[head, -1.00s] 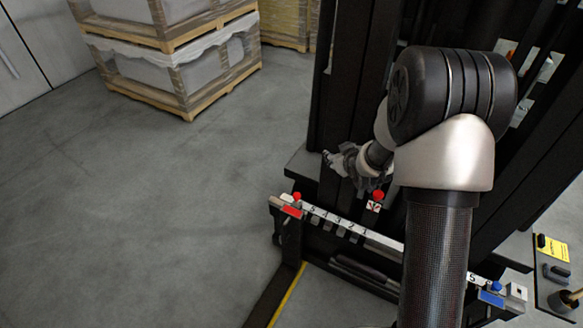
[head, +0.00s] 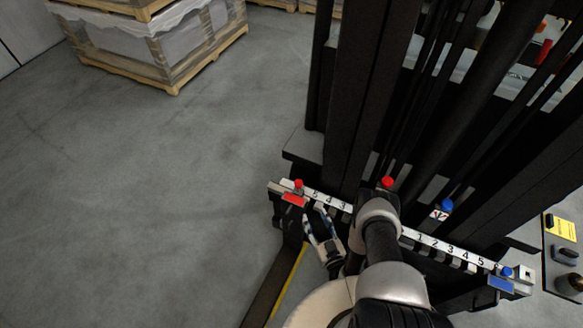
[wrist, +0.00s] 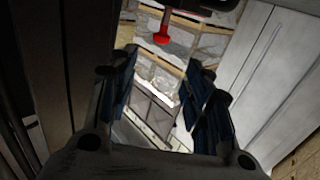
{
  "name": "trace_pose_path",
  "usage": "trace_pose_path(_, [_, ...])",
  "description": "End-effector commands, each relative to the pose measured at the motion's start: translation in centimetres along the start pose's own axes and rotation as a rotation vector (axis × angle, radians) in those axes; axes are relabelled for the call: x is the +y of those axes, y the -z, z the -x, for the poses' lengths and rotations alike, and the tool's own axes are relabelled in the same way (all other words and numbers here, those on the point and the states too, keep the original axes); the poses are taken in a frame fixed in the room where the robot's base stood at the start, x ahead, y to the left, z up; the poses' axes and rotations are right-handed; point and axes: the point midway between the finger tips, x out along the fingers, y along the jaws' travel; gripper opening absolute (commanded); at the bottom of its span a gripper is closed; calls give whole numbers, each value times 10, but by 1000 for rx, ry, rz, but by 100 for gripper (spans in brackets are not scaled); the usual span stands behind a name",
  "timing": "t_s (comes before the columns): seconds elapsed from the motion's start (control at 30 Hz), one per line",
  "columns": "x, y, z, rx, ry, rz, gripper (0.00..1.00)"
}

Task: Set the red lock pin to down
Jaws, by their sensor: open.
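A red pin (head: 298,184) with a round head stands at the left end of the numbered bar (head: 408,232), above a red plate (head: 293,199). A red pin also shows at the top of the wrist view (wrist: 162,32), beyond the fingers. A second red knob (head: 387,182) stands further right, behind my wrist; I cannot tell from its look whether it is a lock pin. My gripper (head: 314,222) is open and empty on the near side of the bar, close to the left red pin and apart from it. Its fingers (wrist: 160,82) are spread in the wrist view.
A blue knob (head: 447,206) stands behind the bar, and a blue pin (head: 507,271) is at its right end. Dark mast uprights (head: 365,95) rise behind. A wrapped pallet load (head: 165,50) is far left. The floor (head: 150,200) to the left is clear.

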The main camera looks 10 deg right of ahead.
Motion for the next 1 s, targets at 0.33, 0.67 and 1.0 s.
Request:
trace_pose_path(0.33, [-5,1,-23,20,-1,-7,46])
trace_pose_path(0.67, [-4,-3,-96,19,-4,-7,46])
trace_pose_path(1.0, [-3,-2,-153,16,-7,-8,46])
